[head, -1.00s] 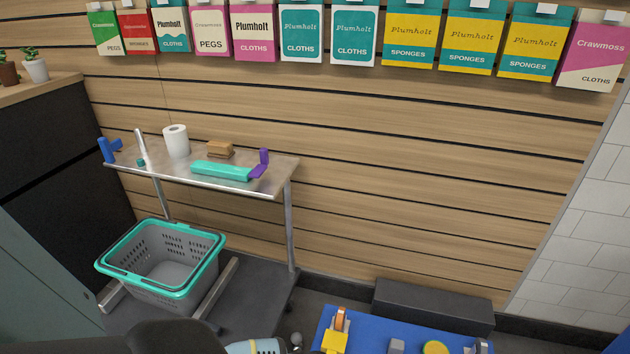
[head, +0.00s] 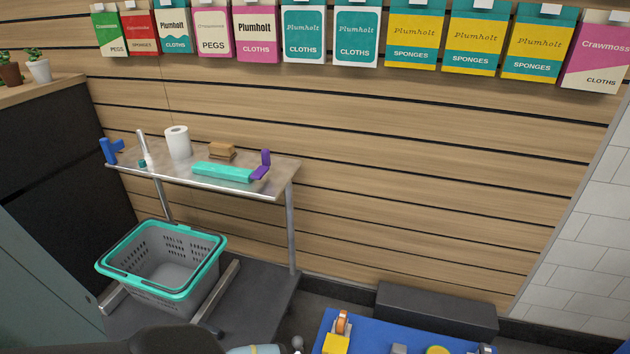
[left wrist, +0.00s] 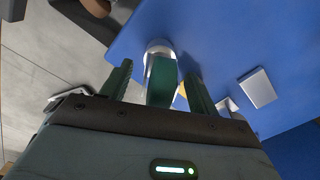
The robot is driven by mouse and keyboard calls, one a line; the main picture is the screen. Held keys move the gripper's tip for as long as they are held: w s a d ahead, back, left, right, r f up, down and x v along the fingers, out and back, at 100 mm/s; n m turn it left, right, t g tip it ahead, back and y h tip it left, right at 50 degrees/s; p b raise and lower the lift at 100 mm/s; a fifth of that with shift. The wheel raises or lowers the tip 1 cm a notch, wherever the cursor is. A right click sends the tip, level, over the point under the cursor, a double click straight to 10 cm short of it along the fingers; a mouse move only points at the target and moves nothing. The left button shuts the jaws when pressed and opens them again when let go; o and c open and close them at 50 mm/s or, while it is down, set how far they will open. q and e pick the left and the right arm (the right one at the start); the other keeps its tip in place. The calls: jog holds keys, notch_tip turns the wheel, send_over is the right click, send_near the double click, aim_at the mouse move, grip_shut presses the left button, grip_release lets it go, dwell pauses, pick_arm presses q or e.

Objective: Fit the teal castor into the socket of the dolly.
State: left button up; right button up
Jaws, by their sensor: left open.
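In the left wrist view my left gripper (left wrist: 160,85) is open, with its two dark green fingers on either side of the teal castor (left wrist: 162,84). A gap shows between the castor and the right finger. The castor's pale round wheel (left wrist: 158,48) lies beyond its teal block, over the blue dolly (left wrist: 215,40). I cannot tell whether the castor is seated in a socket. In the head view the blue dolly (head: 375,327) is at the bottom edge, partly cut off. The teal castor and both grippers' fingertips are not visible there.
On the dolly stand a yellow castor with an orange wheel (head: 342,323) and a grey block (head: 398,349). A dark step (head: 436,306) lies behind it. A metal trolley (head: 225,185) holds several items, with a grey basket (head: 165,270) below.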

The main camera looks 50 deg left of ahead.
pick_arm(q)
notch_tip(320, 180, up, 7)
jog(key=p, duration=0.3)
jog(key=shift+r+p, duration=0.3)
jog(key=shift+r, duration=0.1)
dwell(0.8)
jog(key=shift+s, duration=0.1)
